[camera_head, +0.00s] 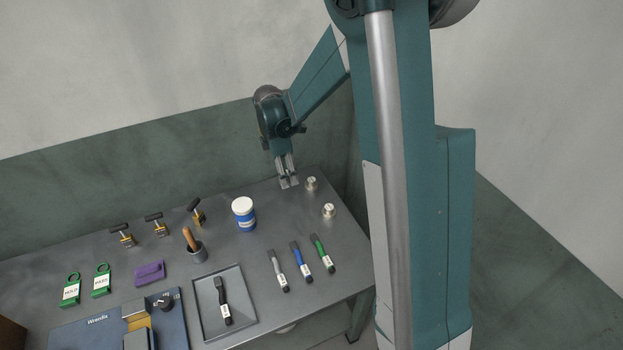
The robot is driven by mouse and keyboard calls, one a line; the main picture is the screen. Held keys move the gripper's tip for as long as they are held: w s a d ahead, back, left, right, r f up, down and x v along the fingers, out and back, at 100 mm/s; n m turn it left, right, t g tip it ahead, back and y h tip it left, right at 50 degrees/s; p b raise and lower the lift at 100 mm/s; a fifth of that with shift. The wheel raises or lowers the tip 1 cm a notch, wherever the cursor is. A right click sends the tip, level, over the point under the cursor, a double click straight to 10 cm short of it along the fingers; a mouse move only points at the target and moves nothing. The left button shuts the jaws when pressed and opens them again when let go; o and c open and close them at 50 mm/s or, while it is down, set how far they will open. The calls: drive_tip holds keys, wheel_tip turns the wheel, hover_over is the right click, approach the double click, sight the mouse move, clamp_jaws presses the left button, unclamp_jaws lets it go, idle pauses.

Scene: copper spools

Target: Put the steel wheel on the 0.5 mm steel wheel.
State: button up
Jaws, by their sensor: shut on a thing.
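My gripper (288,184) is at the back right of the grey table, pointing down, with its fingers close together. It is shut on a small grey piece that is mostly hidden between the fingertips; I take it for the steel wheel. Two small silver wheels with pale labels stand on the table to the right of my gripper. The nearer to it is one wheel (311,184), just right of the fingertips. The other wheel (329,210) stands farther forward. Their labels are too small to read, so I cannot tell which is the 0.5 mm one.
A blue jar with a white lid (243,214) stands left of my gripper. Grey, blue and green markers (301,262) lie in front. A tray (208,292) holds a dark marker. Several clamps, a cup with a wooden handle and green tags are farther left.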

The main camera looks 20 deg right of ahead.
drive_tip(key=p, duration=0.1)
hover_over(313, 179)
drive_tip(key=shift+a+r, duration=0.15)
drive_tip(key=shift+a, duration=0.2)
drive_tip(key=shift+f, duration=3.1)
drive_tip(key=shift+f+b, duration=0.45)
drive_tip(key=shift+f, duration=1.45)
drive_tip(key=shift+f, duration=0.15)
drive_tip(key=o, duration=1)
drive_tip(key=shift+c, duration=0.2)
